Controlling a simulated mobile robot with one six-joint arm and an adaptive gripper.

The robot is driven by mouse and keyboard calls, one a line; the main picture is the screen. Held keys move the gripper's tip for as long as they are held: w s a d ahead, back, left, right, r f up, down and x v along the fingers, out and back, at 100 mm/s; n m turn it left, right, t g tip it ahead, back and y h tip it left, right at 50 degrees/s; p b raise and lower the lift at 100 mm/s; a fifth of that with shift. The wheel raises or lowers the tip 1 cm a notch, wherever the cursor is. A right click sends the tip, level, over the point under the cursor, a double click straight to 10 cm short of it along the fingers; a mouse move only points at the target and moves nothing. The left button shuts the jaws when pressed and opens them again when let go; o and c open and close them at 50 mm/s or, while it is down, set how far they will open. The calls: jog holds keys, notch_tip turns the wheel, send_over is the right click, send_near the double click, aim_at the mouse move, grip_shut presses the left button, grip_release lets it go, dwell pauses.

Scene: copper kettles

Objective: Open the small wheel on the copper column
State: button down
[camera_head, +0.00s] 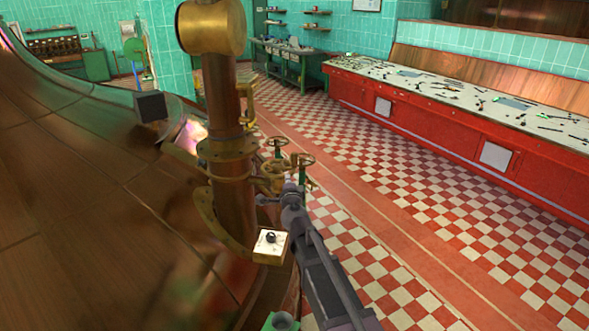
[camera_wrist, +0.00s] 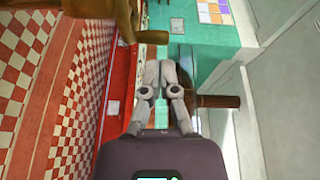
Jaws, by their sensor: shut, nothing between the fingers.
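The copper column (camera_head: 232,110) stands upright left of centre in the head view. I cannot tell which is the small wheel meant. My gripper (camera_head: 290,188) is just below the nearer wheel in the picture, in front of the brass fittings (camera_head: 270,178); contact cannot be told. In the wrist view my gripper (camera_wrist: 162,70) is shut and empty. A blurred brass part (camera_wrist: 85,14) fills the upper left there; the wheels are not clearly identifiable.
A large curved copper kettle (camera_head: 70,220) fills the left. A red control desk (camera_head: 470,140) stands at the right. The checkered floor (camera_head: 400,220) between is clear.

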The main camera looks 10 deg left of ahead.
aim_at(295, 161)
jog(key=s+d+m+h, duration=0.2)
jog(key=shift+s+d+f+m+t, duration=0.1)
jog(key=shift+d+f+m+t, duration=0.2)
jog(key=shift+f+m, duration=0.1)
jog(key=shift+r, duration=0.1)
jog(key=x, duration=1.3)
jog(key=shift+w, duration=0.6)
jog(key=w, duration=0.3)
jog(key=shift+w+d, duration=0.1)
jog(key=shift+d, duration=0.05)
